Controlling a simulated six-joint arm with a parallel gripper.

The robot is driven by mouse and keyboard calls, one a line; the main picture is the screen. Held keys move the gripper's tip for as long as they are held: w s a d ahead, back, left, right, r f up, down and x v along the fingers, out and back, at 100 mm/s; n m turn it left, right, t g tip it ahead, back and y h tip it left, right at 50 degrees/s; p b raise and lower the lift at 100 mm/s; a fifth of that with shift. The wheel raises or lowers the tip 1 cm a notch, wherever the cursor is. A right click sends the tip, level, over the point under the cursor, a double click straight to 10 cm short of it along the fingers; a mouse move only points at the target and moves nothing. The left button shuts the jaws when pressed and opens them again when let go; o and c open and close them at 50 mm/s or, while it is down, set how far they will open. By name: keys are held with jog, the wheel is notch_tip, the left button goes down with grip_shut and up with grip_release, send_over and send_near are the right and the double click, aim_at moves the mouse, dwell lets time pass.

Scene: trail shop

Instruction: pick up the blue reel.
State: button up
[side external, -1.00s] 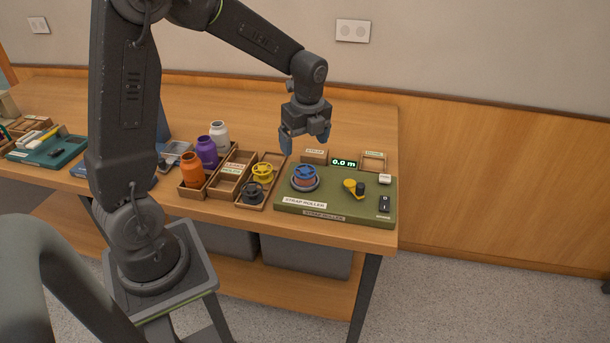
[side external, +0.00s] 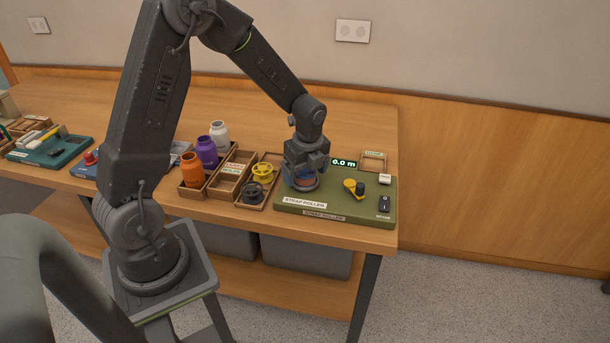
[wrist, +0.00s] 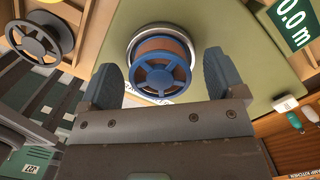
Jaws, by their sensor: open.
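The blue reel (wrist: 160,66), with a blue spoked flange and an orange-brown winding, sits on a round grey base on the green strap roller (side external: 330,207). In the wrist view my gripper (wrist: 161,75) is open, with one finger on each side of the reel's near part. The frames do not clearly show whether the fingers touch it. In the side view my gripper points down over the reel and hides most of it; part of its winding (side external: 305,182) shows below the fingers.
Orange, purple and white bottles stand further left.

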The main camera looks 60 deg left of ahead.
jog(key=shift+c, duration=0.5)
jog(key=c, duration=0.9)
jog(key=shift+r, duration=0.15)
